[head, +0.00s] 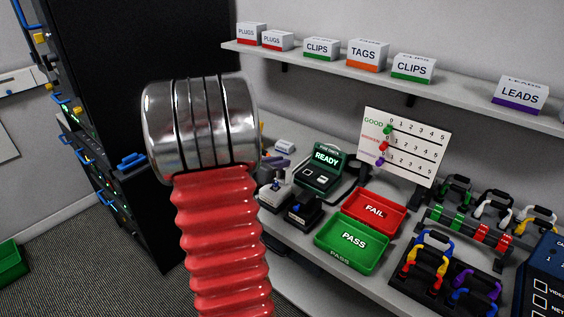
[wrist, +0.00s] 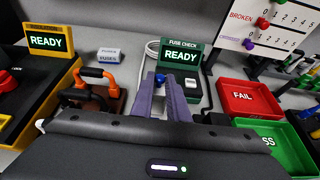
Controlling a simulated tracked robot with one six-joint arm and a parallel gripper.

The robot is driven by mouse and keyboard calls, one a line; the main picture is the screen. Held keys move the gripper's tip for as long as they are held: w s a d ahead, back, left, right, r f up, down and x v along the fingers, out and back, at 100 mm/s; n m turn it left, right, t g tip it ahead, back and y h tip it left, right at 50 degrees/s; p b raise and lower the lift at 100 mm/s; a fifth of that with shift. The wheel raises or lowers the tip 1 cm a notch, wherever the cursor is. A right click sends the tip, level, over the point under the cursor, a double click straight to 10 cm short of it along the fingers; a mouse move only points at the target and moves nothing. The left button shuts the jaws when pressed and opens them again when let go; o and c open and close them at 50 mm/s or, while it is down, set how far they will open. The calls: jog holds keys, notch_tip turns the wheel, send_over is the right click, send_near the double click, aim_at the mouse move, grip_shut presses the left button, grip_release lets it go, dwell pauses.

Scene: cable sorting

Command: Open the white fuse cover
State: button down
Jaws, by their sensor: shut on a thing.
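My gripper (wrist: 168,80) shows in the wrist view as two grey-purple fingers pointing towards the fuse check unit. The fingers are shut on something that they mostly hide. In the head view a small whitish fuse holder (head: 274,189) stands on the bench, left of a dark one with a blue part; I take its white cover to be what the fingers hold. A bit of blue (wrist: 160,78) shows between the fingertips. I cannot tell how far the cover is tilted.
The green fuse check unit (head: 325,165) reads READY behind. An orange-handled holder (wrist: 97,75) stands left in the wrist view. A red FAIL tray (head: 374,208) and green PASS tray (head: 352,242) lie right. A white FUSES box (wrist: 109,54) sits at the back.

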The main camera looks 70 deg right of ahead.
jog(key=shift+w+a+f, duration=0.1)
jog(key=shift+a+f, duration=0.1)
jog(key=shift+f, duration=0.25)
jog(key=c, duration=2.1)
grip_release()
jog(key=o, duration=0.3)
jog(key=shift+d+r, duration=0.1)
jog(key=shift+r, duration=0.1)
jog(key=v, duration=1.3)
jog(key=shift+a+r, duration=0.15)
jog(key=shift+a, duration=0.15)
jog(key=shift+w, duration=0.1)
